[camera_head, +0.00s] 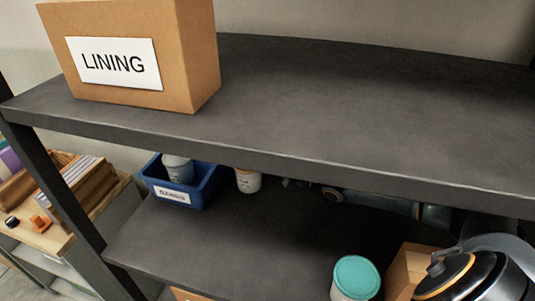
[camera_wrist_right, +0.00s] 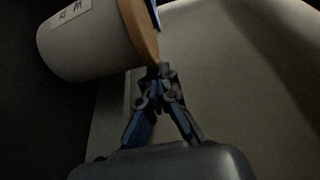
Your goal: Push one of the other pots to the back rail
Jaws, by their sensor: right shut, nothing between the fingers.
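A white pot with an orange-brown lid (camera_head: 248,182) stands on the lower shelf beside the blue bin, its top cut off by the upper shelf's edge. A teal-lidded pot (camera_head: 356,278) stands at the front of the lower shelf. My left gripper is out of view.
The blue bin (camera_head: 172,195) holds a grey-lidded pot (camera_head: 178,168). The upper shelf (camera_head: 330,95) overhangs the lower one (camera_head: 250,235), with a "LINING" box (camera_head: 140,50) on top. A cardboard box (camera_head: 408,268) stands near my arm. The lower shelf's middle is clear.

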